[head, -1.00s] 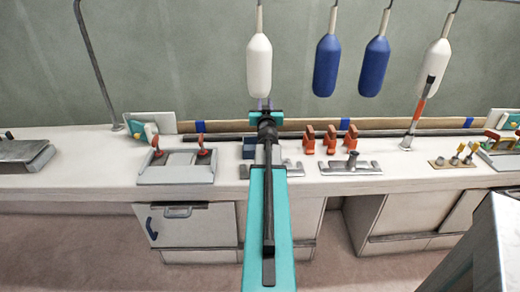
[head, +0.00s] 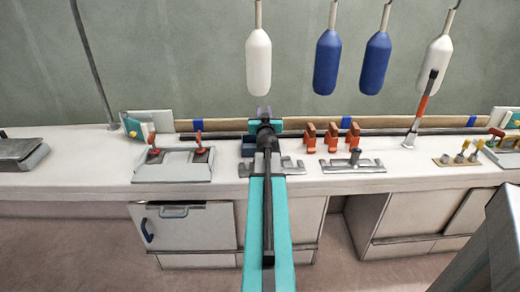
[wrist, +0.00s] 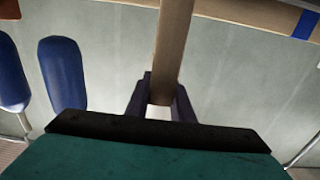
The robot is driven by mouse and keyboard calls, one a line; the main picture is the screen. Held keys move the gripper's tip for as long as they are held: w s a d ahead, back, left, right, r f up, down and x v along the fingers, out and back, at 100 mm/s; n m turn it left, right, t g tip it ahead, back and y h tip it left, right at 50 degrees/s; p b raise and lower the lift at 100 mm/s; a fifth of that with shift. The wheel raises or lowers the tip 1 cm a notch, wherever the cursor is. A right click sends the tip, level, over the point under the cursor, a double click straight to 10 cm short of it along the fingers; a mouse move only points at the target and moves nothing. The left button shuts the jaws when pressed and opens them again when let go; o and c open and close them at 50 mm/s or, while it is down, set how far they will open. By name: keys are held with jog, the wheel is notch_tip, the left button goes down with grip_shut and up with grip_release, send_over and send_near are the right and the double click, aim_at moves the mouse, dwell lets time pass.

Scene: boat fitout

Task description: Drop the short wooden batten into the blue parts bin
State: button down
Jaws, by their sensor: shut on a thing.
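My gripper (wrist: 160,103) is shut on the short wooden batten (wrist: 173,45), which runs up between the two dark fingers in the wrist view. In the head view my gripper (head: 263,112) is straight ahead over the back of the counter, and my own arm hides the batten. A dark blue box that looks like the blue parts bin (head: 248,146) stands on the counter just below and left of my gripper, partly hidden by the arm. I cannot tell whether the batten is directly over it.
A long wooden pole with blue bands (head: 400,122) lies along the counter's back. White and blue fenders (head: 327,62) hang behind. Orange clips (head: 331,138) and metal cleats (head: 352,163) stand to the right, a hatch panel (head: 173,166) to the left.

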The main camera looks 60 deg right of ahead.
dwell(0.3)
jog(key=c, duration=1.5)
grip_release()
jog(key=shift+o, duration=0.2)
jog(key=shift+a, duration=0.1)
